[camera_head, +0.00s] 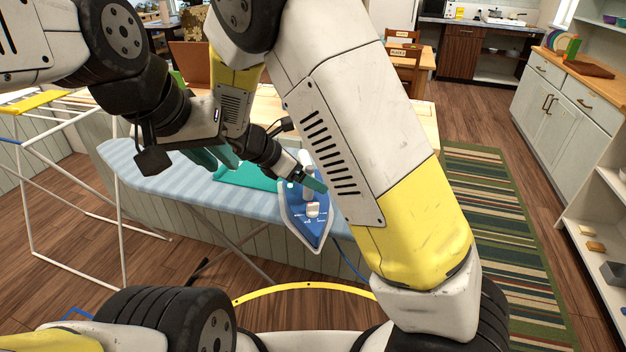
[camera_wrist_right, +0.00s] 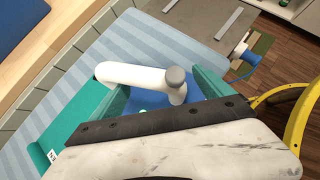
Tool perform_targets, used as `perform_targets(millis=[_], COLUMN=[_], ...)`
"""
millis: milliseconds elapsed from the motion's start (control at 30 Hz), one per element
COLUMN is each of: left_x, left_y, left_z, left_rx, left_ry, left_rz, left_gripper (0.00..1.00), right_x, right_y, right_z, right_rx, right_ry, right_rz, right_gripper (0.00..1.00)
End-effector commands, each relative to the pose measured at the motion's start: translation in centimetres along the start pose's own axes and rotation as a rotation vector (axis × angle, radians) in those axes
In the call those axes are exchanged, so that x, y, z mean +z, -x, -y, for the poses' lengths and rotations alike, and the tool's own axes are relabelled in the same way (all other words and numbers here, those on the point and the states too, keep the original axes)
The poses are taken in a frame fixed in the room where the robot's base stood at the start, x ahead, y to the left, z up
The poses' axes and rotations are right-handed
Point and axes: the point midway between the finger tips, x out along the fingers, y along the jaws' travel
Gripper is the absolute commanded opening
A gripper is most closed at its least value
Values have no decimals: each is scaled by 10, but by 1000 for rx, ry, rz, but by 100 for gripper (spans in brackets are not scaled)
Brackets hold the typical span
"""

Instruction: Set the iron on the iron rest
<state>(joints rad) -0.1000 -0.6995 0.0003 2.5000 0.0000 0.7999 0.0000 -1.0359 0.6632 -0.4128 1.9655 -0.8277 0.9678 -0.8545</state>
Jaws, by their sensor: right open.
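The blue and white iron (camera_head: 311,224) lies on the light-blue striped ironing board (camera_head: 150,172). Its white handle (camera_wrist_right: 140,76) shows in the right wrist view. My right gripper (camera_wrist_right: 160,92) is open, with its teal fingers on either side of the handle; I cannot tell whether they touch it. A grey metal plate with two pale strips, apparently the iron rest (camera_wrist_right: 200,22), is at the board's end; my right arm hides that area in the head view. My left gripper (camera_head: 212,158) is open and empty above the board, left of the iron.
A teal cloth (camera_head: 250,172) lies on the board beside the iron. A blue cord (camera_head: 350,273) hangs near the board's edge. A white drying rack (camera_head: 72,205) stands at left. A striped rug (camera_head: 490,220) and cabinets (camera_head: 570,105) are at right.

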Motion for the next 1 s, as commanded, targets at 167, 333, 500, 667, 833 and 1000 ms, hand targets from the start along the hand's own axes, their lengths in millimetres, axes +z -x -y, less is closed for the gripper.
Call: perform_targets(millis=[167, 333, 500, 667, 833, 1000], left_x=[0, 0, 0, 0, 0, 0], left_y=[0, 0, 0, 0, 0, 0], left_z=[0, 0, 0, 0, 0, 0], left_rx=[0, 0, 0, 0, 0, 0], left_ry=[0, 0, 0, 0, 0, 0], left_rz=[-1, -1, 0, 0, 0, 0], left_gripper=[24, 24, 24, 24, 24, 24], right_x=[0, 0, 0, 0, 0, 1], right_y=[0, 0, 0, 0, 1, 1], right_z=[0, 0, 0, -1, -1, -1], right_rx=[1, 1, 1, 2, 2, 2], right_ry=[-1, -1, -2, -3, -3, -2], right_rz=[0, 0, 0, 0, 0, 0], right_gripper=[91, 59, 26, 0, 0, 0])
